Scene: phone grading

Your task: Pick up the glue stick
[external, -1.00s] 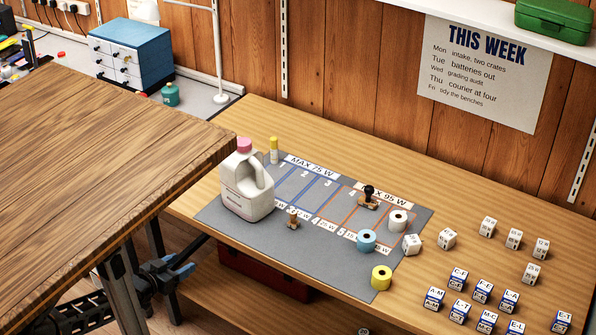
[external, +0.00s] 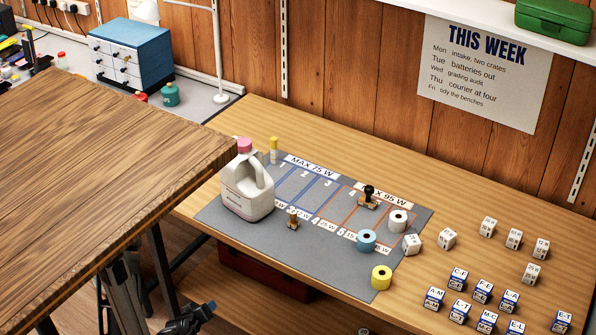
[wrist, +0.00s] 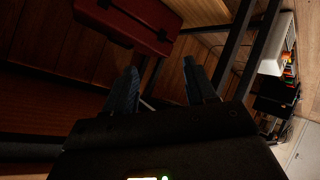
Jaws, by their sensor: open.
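The glue stick (external: 274,150), a small upright stick with a yellow upper part, stands near the back left edge of the grey mat (external: 225,217), just behind the white jug with the pink cap (external: 247,190). My gripper (external: 205,308) shows at the bottom left of the external view, low and in front of the bench, far from the glue stick. In the wrist view the two dark fingers (wrist: 160,85) are spread with nothing between them. The glue stick is not in the wrist view.
A brown wooden top (external: 100,150) fills the left foreground. A red box (external: 262,274) sits under the bench and shows in the wrist view (wrist: 135,18). Tape rolls, a stamp (external: 369,197) and several lettered blocks lie to the right. The bench behind the mat is mostly clear.

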